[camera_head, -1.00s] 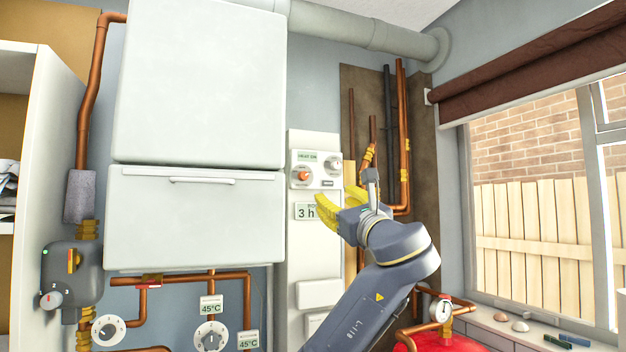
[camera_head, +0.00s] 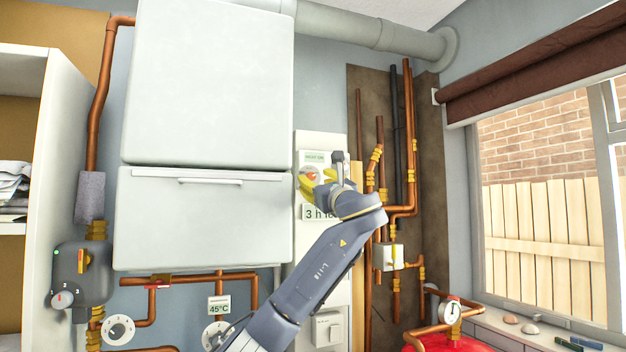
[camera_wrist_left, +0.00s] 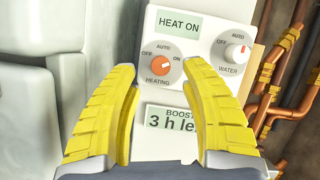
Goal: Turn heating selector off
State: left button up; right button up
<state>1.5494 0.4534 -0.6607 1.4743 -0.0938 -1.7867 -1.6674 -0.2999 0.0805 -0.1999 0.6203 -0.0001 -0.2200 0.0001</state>
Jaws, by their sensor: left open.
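The heating selector (camera_wrist_left: 160,72) is an orange knob on a grey dial marked OFF, AUTO and ON, on a white control panel (camera_wrist_left: 205,100). I cannot read its pointer's exact setting. The display above it (camera_wrist_left: 179,25) reads HEAT ON. My left gripper (camera_wrist_left: 158,67) has yellow fingers, open and empty, one on each side of the dial in the left wrist view; contact with the knob is not visible. In the head view the left gripper (camera_head: 307,180) is in front of the panel and partly covers the dial. My right gripper is not in view.
A boost display (camera_wrist_left: 172,118) is below, partly covered by a finger. A large white cabinet (camera_head: 205,220) stands close on the left. Copper pipes (camera_head: 408,140) run on the right.

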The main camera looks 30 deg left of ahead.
aim_at(311, 177)
pick_arm(q)
jog(key=shift+x, duration=1.4)
jog(key=shift+c, duration=0.4)
grip_shut()
